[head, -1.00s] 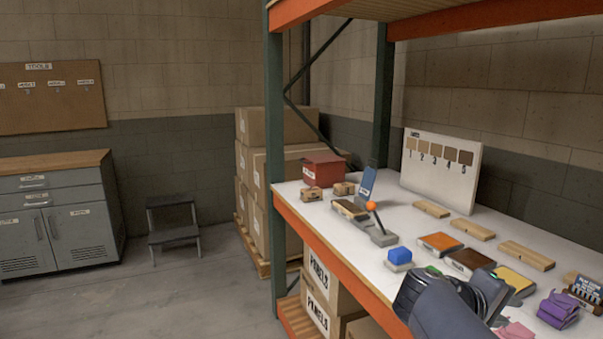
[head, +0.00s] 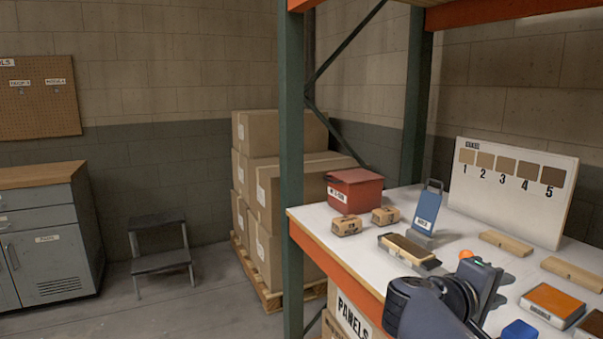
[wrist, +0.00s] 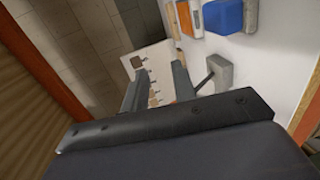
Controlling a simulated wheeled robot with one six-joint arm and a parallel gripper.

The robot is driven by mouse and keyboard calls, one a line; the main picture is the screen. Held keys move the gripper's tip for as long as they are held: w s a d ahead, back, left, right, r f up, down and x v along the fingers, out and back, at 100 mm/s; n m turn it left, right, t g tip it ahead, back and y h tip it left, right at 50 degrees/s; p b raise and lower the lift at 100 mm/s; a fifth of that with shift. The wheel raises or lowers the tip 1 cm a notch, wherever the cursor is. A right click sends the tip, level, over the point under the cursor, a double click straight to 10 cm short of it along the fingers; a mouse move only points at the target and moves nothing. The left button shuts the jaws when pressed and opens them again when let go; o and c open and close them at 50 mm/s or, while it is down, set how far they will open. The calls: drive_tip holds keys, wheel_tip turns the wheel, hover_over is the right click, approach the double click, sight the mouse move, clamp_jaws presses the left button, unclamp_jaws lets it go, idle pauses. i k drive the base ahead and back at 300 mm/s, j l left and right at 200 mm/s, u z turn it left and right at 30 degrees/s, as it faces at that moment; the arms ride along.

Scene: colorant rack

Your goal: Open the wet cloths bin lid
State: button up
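A red bin (head: 354,190) with a white label stands at the far left corner of the shelf top. Its lid looks shut, and the label is too small to read surely. My gripper (head: 500,288) is over the front part of the shelf top, to the right of the bin and well apart from it. In the wrist view my gripper (wrist: 157,88) has its two fingers apart with nothing held between them. The bin is not seen in the wrist view.
Two small cartons (head: 347,225) stand in front of the bin. A blue upright holder (head: 427,208) and a brown-topped block (head: 408,249) are to its right. The green rack post (head: 291,170) rises left of the bin. A numbered swatch board (head: 512,190) stands behind.

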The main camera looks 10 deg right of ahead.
sight(349, 177)
drive_tip(key=i+j, duration=0.2)
drive_tip(key=i, duration=0.25)
drive_tip(key=i+j, duration=0.2)
drive_tip(key=i, duration=0.25)
drive_tip(key=i+j, duration=0.2)
drive_tip(key=i, duration=0.25)
drive_tip(key=i+j, duration=0.25)
drive_tip(key=i, duration=0.2)
drive_tip(key=i+j, duration=0.2)
drive_tip(key=i, duration=0.25)
